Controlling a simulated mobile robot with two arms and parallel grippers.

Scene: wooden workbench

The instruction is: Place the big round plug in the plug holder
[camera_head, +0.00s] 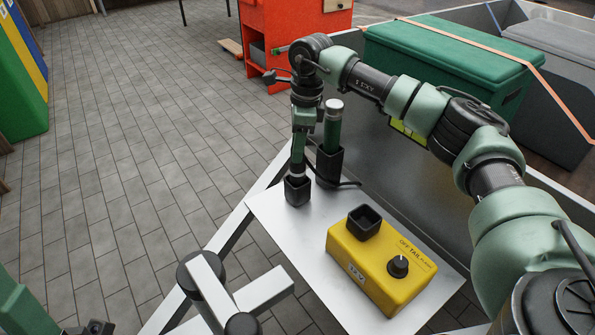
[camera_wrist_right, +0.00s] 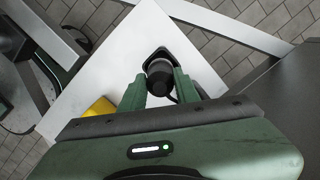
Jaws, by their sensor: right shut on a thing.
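My right gripper (camera_head: 299,160) points down over a black square holder (camera_head: 298,192) at the far left corner of the white board. In the right wrist view my right gripper (camera_wrist_right: 161,88) is shut on a round black plug (camera_wrist_right: 159,73). The black holder (camera_wrist_right: 160,53) shows just past the plug there. I cannot tell how far the plug's lower end is inside it. A second, taller black holder (camera_head: 330,164) stands close to the right, with a green cylinder (camera_head: 333,127) upright in it. My left gripper is not clearly visible.
A yellow box (camera_head: 375,270) with a square black socket (camera_head: 364,221) and a black knob (camera_head: 397,266) sits on the white board (camera_head: 310,245). A black cable lies by the holders. A grey metal wall (camera_head: 400,175) rises behind; a green crate (camera_head: 440,62) stands beyond.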

